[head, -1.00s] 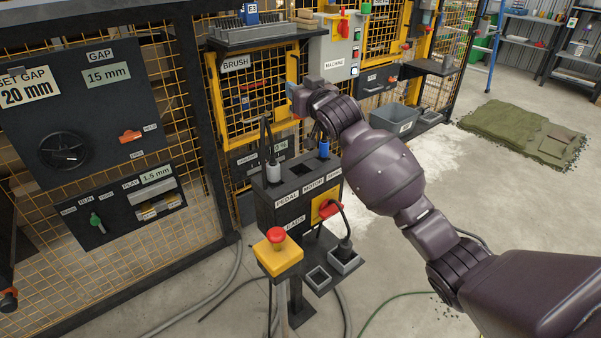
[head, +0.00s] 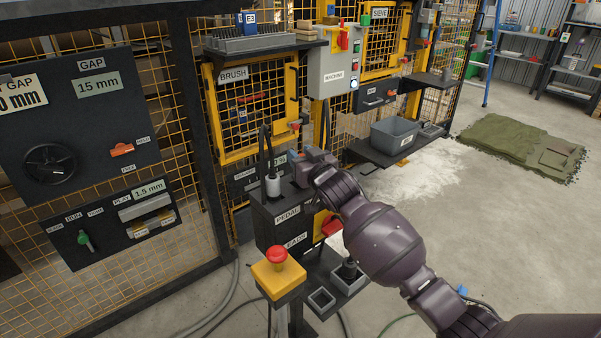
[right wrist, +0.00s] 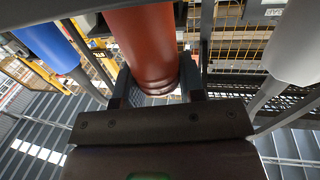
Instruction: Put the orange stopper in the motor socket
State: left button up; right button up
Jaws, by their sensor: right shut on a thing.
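My right gripper (head: 300,172) is over the middle of the black socket box (head: 262,232), at the motor position. In the right wrist view its jaws (right wrist: 158,90) are shut on an orange-red cylinder, the orange stopper (right wrist: 145,40). In the head view the gripper hides the stopper and the motor socket, so I cannot tell whether the stopper is inside it. A grey plug (head: 272,186) stands in the pedal socket to the left; a grey cylinder (right wrist: 292,45) shows in the right wrist view. A blue plug (right wrist: 48,45) is on the other side. My left gripper is not in view.
A yellow box with a red button (head: 277,256) stands in front of the socket box. A red handle (head: 331,225) sits on its front, partly behind my arm. Open grey holders (head: 321,300) are below. The brush cage (head: 233,120) stands behind.

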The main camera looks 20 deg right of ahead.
notch_tip(320, 180, down, 5)
jog(key=shift+r+b, duration=0.1)
jog(key=shift+b, duration=0.4)
jog(key=shift+r, duration=0.15)
jog(key=shift+f, duration=0.2)
jog(key=o, duration=0.9)
jog(key=shift+r, duration=0.15)
